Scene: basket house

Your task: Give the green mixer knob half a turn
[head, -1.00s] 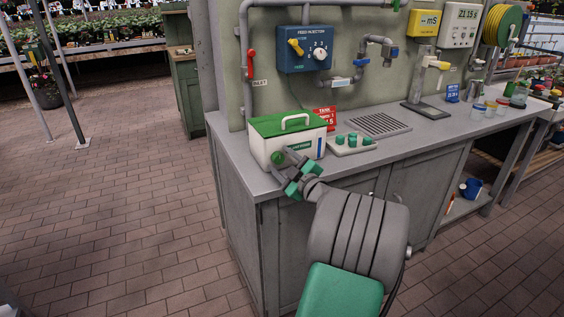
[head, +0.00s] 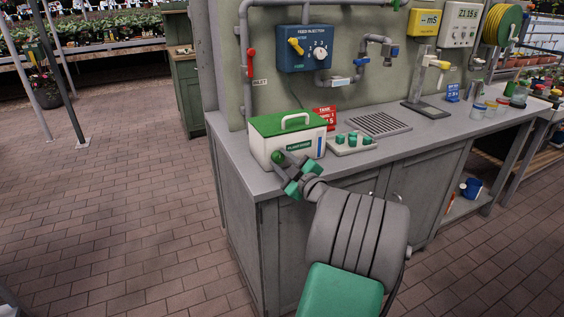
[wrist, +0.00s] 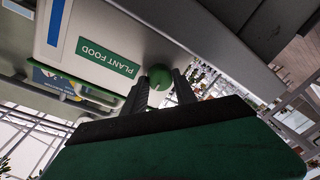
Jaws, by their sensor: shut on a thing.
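The green mixer knob (wrist: 160,77) is a round knob on the front of a white box with a green lid (head: 260,152) and a PLANT FOOD label. In the wrist view the knob sits between my two dark fingertips. In the head view only part of the knob (head: 279,157) shows at the box's lower left front. My gripper (head: 286,160) reaches it from the front and is shut on it. My fingers hide part of the knob in the head view.
The box stands at the left end of a grey bench (head: 430,134). A small tray with several green-topped pieces (head: 350,143) is to its right, in front of a drain grate (head: 376,124). A red TANK sign (head: 325,117) stands behind the box. Brick floor lies open at the left.

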